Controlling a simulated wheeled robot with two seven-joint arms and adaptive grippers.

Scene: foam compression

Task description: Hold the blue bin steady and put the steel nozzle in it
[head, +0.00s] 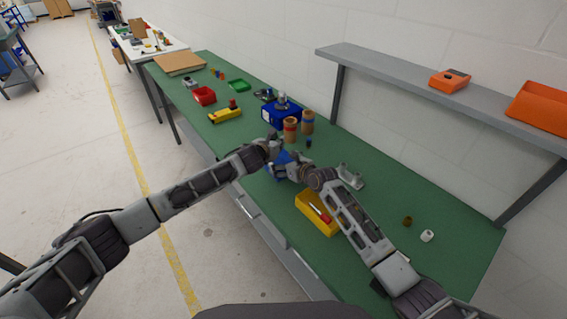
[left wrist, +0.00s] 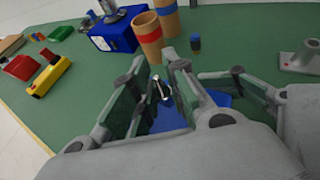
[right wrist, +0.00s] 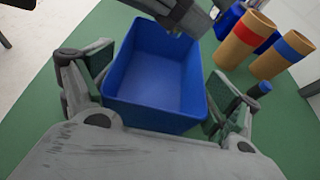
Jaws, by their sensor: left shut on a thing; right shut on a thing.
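The blue bin (head: 284,163) stands on the green bench between my two grippers. It looks empty in the right wrist view (right wrist: 158,75). My right gripper (right wrist: 150,90) is shut on the bin, with a finger on either side of its walls. My left gripper (left wrist: 155,88) is at the bin's far edge, partly above it. It is shut on a small shiny piece, which seems to be the steel nozzle (left wrist: 162,88). The fingers hide much of this piece. My left gripper (head: 270,146) and right gripper (head: 304,172) are close together in the head view.
Two cardboard tubes (head: 290,130) and a blue box (head: 275,114) with metal parts stand behind the bin. A yellow tray (head: 309,218) is in front, and a grey metal bracket (head: 349,177) lies to the right. A shelf (head: 430,92) runs along the wall.

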